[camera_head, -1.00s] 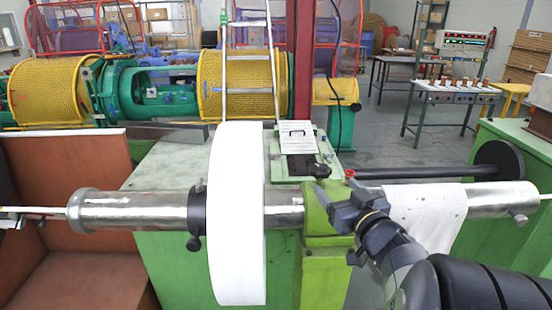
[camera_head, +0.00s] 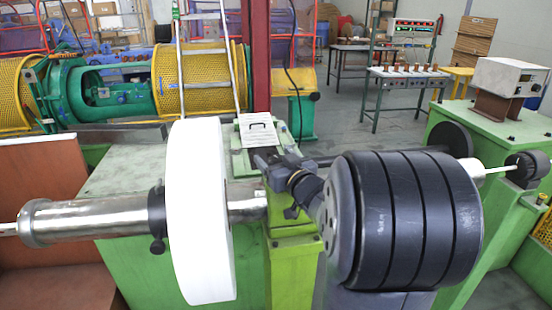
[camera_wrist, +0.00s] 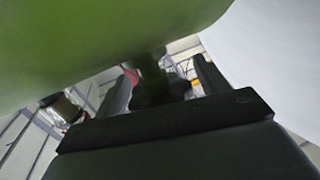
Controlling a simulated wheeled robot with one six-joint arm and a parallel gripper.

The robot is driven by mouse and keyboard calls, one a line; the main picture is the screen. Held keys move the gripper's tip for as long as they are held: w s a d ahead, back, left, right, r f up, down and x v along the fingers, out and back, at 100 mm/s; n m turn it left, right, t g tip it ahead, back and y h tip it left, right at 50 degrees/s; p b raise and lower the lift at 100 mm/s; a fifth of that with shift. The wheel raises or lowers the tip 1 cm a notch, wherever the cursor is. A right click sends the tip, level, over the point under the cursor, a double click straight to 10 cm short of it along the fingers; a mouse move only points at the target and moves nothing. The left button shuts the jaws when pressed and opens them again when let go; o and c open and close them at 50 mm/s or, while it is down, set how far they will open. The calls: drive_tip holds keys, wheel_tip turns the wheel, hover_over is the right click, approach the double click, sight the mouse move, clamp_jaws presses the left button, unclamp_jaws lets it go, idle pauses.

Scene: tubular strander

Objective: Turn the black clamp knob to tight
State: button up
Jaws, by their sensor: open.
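The black clamp knob (camera_wrist: 160,92) shows in the wrist view as a dark lobed shape on a short stem below a green surface. My gripper (camera_wrist: 163,82) is open, with one finger on each side of the knob. I cannot tell whether either finger touches it. In the head view my gripper (camera_head: 272,158) is at the top of the green clamp block (camera_head: 291,238). There the gripper and arm hide the knob.
A large white roll (camera_head: 200,215) stands close left of my gripper on a steel shaft (camera_head: 90,218). A black collar (camera_head: 157,212) with small knobs sits on the shaft. A grey control box (camera_head: 510,76) stands at right.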

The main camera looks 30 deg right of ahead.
drive_tip(key=shift+c, duration=0.5)
drive_tip(key=c, duration=0.9)
drive_tip(key=m+h+b, duration=0.2)
drive_tip(key=h+b, duration=0.2)
drive_tip(key=b, duration=0.3)
drive_tip(key=shift+d+b, duration=0.2)
drive_tip(key=shift+b, duration=0.1)
drive_tip(key=b, duration=0.3)
drive_tip(key=shift+w+f+m+h, duration=0.1)
drive_tip(key=shift+f+m+h, duration=0.05)
drive_tip(key=shift+m+h, duration=0.25)
